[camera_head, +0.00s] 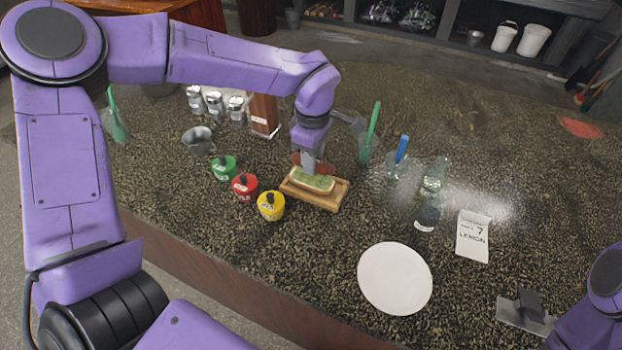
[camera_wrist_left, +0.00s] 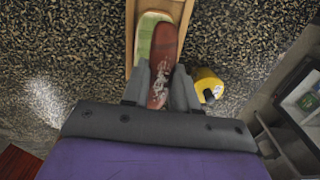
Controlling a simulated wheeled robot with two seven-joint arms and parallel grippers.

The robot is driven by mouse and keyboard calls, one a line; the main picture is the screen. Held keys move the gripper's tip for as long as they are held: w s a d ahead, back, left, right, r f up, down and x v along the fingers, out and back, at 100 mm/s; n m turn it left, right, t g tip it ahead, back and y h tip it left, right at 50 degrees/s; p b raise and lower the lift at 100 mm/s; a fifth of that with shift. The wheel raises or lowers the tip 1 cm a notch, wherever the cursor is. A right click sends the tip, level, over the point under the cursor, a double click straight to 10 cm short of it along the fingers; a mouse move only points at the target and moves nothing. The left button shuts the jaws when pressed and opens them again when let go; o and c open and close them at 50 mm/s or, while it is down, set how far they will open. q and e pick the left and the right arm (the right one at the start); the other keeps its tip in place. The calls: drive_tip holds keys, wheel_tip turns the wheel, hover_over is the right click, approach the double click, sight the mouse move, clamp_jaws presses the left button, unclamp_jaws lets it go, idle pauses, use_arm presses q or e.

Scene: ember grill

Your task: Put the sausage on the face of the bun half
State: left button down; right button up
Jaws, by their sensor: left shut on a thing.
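My left gripper (camera_head: 312,166) is shut on the reddish-brown sausage (camera_wrist_left: 161,68), pointing down at the wooden board. In the head view the sausage (camera_head: 326,168) is mostly hidden by the gripper. The bun half (camera_head: 312,181) lies on the board (camera_head: 322,203), with a green layer on its face. In the left wrist view the sausage runs along the bun half (camera_wrist_left: 147,37) and overlaps its right side. I cannot tell whether they touch. My right gripper (camera_head: 526,309) is at the lower right, apart from these; its opening is unclear.
Green (camera_head: 224,168), red (camera_head: 245,187) and yellow (camera_head: 271,206) lidded pots stand left of the board. Glasses with a green (camera_head: 372,125) and a blue handle (camera_head: 402,149), and a bottle (camera_head: 429,200), stand to its right. A white plate (camera_head: 394,279) lies in front.

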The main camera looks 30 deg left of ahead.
sight(311, 178)
use_arm(q)
drive_tip(key=shift+w+a+f+b, duration=0.2)
drive_tip(key=shift+w+f+b, duration=0.1)
drive_tip(key=shift+w+f, duration=0.2)
drive_tip(key=shift+w+a+f+b, duration=0.25)
drive_tip(key=shift+w+f, duration=0.1)
drive_tip(key=shift+f, duration=0.2)
drive_tip(key=f+b, duration=0.1)
drive_tip(key=s+f+b, duration=0.1)
drive_tip(key=b, duration=0.1)
drive_tip(key=shift+s+f, duration=0.1)
drive_tip(key=shift+f, duration=0.15)
drive_tip(key=shift+w+r, duration=0.1)
drive_tip(key=shift+w, duration=0.25)
drive_tip(key=c, duration=0.9)
unclamp_jaws()
drive_tip(key=shift+o, duration=0.2)
drive_tip(key=shift+s, duration=0.2)
